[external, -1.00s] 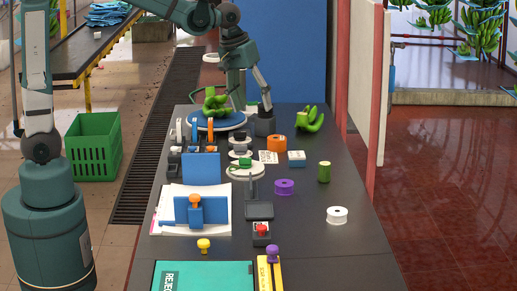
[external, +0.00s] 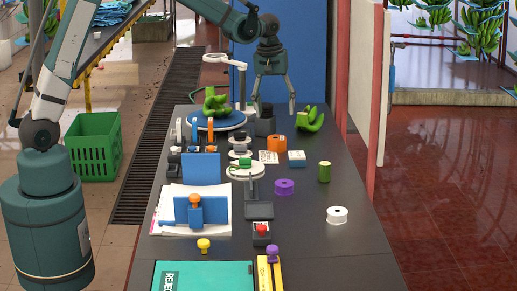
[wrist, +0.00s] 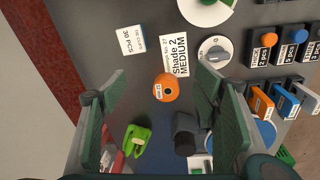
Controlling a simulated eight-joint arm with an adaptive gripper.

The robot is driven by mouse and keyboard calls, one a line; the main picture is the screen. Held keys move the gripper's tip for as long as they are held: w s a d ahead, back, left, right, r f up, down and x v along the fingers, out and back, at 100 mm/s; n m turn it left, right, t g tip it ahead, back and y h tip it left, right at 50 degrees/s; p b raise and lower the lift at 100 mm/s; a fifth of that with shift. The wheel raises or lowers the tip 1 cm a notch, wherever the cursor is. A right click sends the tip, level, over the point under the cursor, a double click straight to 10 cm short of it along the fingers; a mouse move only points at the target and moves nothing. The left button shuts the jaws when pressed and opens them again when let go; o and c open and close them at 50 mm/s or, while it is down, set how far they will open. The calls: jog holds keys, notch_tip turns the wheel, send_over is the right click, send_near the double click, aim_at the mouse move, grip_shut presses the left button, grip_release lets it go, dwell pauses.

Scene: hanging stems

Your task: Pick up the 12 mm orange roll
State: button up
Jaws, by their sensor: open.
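In the wrist view the orange roll (wrist: 167,88) shows from above, with a small white label and a dark hole, between my two fingers. My gripper (external: 275,103) points down with its fingers spread and empty, above and behind the roll. In the wrist view the fingers of my gripper (wrist: 160,78) stand on either side of the roll, apart from it.
A dark cup (external: 265,123) and green bananas (external: 311,120) stand close behind the roll. A white-blue box (external: 296,158), the printed card (external: 268,157) and a purple roll (external: 284,187) are near it. A ring-topped stand (external: 240,80) rises left of my gripper. The right table edge is clear.

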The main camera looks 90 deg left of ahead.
aim_at(277, 138)
jog(key=a+f+n, duration=0.1)
jog(key=a+f, duration=0.1)
jog(key=a, duration=0.1)
jog(key=w+a+f+n+p, duration=0.1)
jog(key=a+f, duration=0.1)
jog(key=a, duration=0.1)
jog(key=a+f+p, duration=0.1)
jog(key=a+f, duration=0.2)
jog(key=shift+w+a+n+g, duration=0.15)
jog(key=shift+a+n+g, duration=0.2)
jog(key=shift+n+g, duration=0.05)
jog(key=shift+a+f+h, duration=0.3)
jog(key=shift+a+f, duration=0.15)
jog(key=shift+f, duration=1.3)
jog(key=shift+w+d+f, duration=0.1)
jog(key=shift+f, duration=2.5)
